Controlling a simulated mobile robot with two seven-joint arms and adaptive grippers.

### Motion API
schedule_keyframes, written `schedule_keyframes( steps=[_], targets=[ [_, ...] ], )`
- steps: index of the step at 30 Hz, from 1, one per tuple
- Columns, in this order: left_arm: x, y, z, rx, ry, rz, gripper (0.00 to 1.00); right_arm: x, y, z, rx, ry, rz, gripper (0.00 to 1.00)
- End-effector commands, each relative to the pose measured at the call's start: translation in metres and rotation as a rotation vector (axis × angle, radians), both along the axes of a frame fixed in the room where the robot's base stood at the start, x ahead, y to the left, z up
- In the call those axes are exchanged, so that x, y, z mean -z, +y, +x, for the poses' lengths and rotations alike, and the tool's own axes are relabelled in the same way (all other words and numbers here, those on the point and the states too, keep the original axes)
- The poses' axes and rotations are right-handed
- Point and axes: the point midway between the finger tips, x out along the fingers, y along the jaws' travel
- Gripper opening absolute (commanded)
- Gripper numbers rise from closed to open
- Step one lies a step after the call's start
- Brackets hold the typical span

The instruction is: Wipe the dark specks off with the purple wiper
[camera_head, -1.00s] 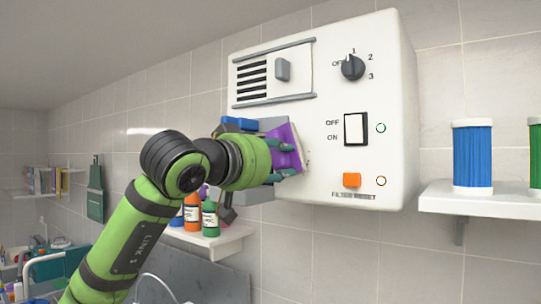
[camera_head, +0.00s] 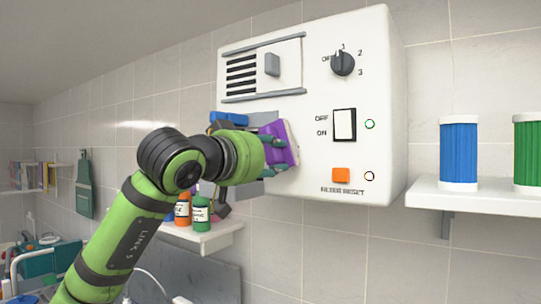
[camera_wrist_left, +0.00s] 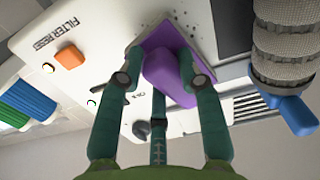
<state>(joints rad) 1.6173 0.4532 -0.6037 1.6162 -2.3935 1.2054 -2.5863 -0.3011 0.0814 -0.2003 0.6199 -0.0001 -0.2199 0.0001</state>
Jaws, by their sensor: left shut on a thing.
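The purple wiper (camera_head: 282,141) has a pale pad edge and is held against or very close to the front of the white wall unit (camera_head: 318,105); I cannot tell if it touches. My left gripper (camera_head: 277,150) is shut on the wiper's purple grip. The left wrist view shows the wiper (camera_wrist_left: 165,42) between the green fingers of my left gripper (camera_wrist_left: 163,72). My right gripper is not in view.
A dial (camera_head: 343,63), a rocker switch (camera_head: 344,125) and an orange button (camera_head: 341,175) stick out right of the wiper. A vent (camera_head: 242,73) is above. Bottles (camera_head: 201,210) stand on a shelf below; blue (camera_head: 458,152) and green cylinders stand on the right shelf.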

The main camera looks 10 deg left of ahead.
Motion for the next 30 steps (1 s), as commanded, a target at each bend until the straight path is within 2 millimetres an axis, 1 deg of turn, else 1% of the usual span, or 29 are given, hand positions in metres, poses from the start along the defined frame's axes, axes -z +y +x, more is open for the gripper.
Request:
schedule_keyframes(
  steps=[22,26,30],
  targets=[
    [-0.001,-0.006,0.014,0.000,0.000,0.000,0.10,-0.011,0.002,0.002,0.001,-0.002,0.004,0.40],
    [0.002,-0.006,0.014,0.000,0.000,0.000,0.10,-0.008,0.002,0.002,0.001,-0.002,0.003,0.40],
    [0.012,-0.005,0.013,0.000,0.000,0.000,0.10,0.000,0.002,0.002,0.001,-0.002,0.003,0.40]
  ],
)
